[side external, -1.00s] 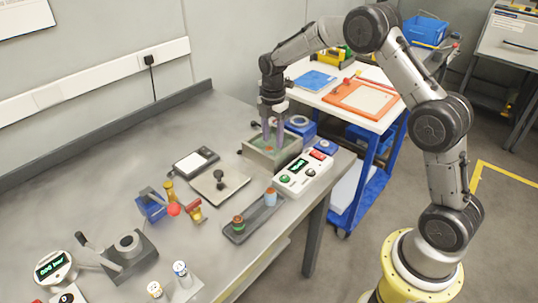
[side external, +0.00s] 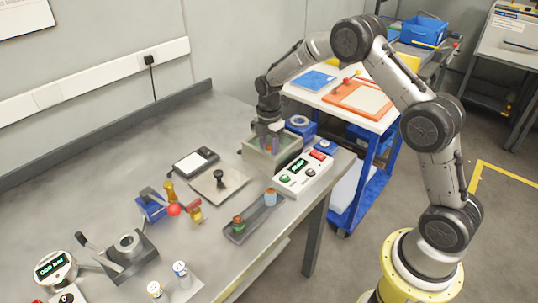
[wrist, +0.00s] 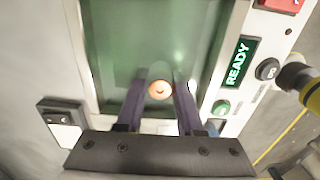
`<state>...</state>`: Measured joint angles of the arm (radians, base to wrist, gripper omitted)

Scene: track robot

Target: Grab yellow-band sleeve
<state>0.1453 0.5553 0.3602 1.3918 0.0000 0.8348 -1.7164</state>
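My gripper (side external: 270,142) points down into a small open-topped, see-through tank (side external: 288,156) on the bench. In the wrist view, its two dark fingers (wrist: 160,92) are apart inside the green-tinted tank (wrist: 108,45). A small round orange-copper end of a part (wrist: 160,89) shows between the fingertips, with a narrow gap at each side. I cannot make out a yellow band on it, so I cannot tell whether it is the yellow-band sleeve. In the side view the fingers partly hide the tank's inside.
A white control box (side external: 304,175) with a lit green display stands right beside the tank; the display reads READY in the wrist view (wrist: 237,63). A grey tray (side external: 254,216) holds small cylinders. A plate with a black knob (side external: 220,178) lies left of the tank.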

